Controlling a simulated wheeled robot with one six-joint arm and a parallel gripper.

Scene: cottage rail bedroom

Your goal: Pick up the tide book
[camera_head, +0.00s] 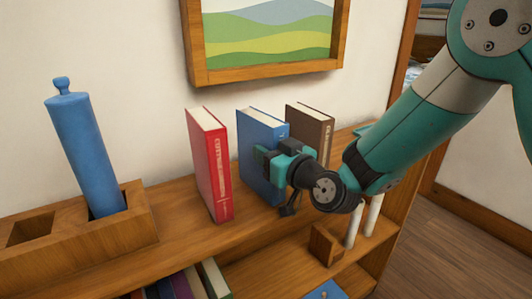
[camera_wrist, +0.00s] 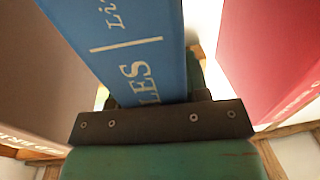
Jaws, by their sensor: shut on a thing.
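A blue book (camera_head: 256,160) stands upright on the wooden shelf top, between a red book (camera_head: 208,165) and a brown book (camera_head: 312,128). My gripper (camera_head: 275,163) is shut on the blue book at its spine side. In the wrist view the blue book (camera_wrist: 130,45) fills the space between the jaws, with pale lettering ending in "LES". Its full title cannot be read, so I cannot confirm it as the tide book by text. The jaws hide part of its spine. I cannot tell whether its base touches the shelf.
The red book (camera_wrist: 275,60) and brown book (camera_wrist: 45,75) stand close on either side. A wooden holder (camera_head: 140,220) with a blue cylinder (camera_head: 85,150) is at the left. A framed picture (camera_head: 265,75) hangs above. White rods (camera_head: 373,213) and several books (camera_head: 180,285) are lower down.

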